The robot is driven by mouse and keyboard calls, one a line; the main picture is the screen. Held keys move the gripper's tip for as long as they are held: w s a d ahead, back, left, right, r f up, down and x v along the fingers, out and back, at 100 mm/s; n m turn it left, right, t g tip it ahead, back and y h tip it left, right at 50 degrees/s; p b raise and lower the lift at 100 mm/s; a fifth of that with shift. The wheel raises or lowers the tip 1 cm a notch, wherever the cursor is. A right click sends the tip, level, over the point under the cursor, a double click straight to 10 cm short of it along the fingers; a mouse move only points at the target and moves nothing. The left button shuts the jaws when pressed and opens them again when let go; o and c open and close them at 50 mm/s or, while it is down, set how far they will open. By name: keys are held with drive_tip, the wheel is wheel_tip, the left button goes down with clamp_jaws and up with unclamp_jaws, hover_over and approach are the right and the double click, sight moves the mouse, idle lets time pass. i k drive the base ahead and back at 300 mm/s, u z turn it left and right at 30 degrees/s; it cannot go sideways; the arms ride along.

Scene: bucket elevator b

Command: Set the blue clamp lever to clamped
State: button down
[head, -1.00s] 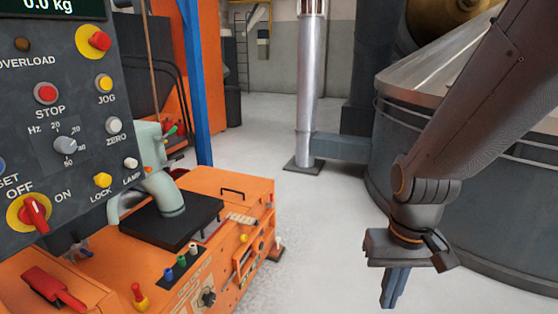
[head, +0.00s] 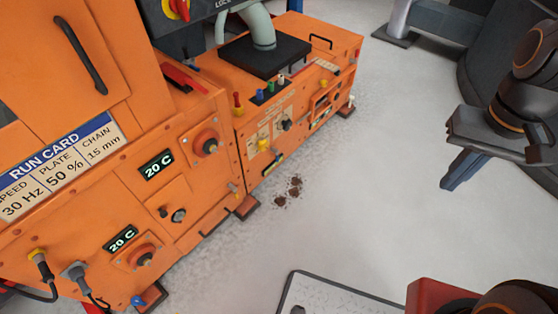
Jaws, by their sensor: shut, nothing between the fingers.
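A small blue part (head: 137,300) shows low on the orange machine, near the bottom edge of the head view. It may be the blue clamp lever, but it is too small to tell its shape or setting. A blue-capped knob (head: 260,96) stands in a row with a green and a white one on the lower orange housing. My gripper (head: 452,180) is at the right, over the grey floor, pointing down. It is shut and empty, well apart from the machine and both blue parts.
The orange machine (head: 150,110) fills the left, with a run card (head: 62,165), red knobs and plugged cables. Dark crumbs (head: 289,190) lie on the floor beside it. Open floor lies between machine and gripper. A grey round vessel stands at the upper right.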

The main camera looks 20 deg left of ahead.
sight(273, 149)
drive_tip(key=u, duration=0.75)
drive_tip(key=i, duration=0.7)
drive_tip(key=z, duration=0.65)
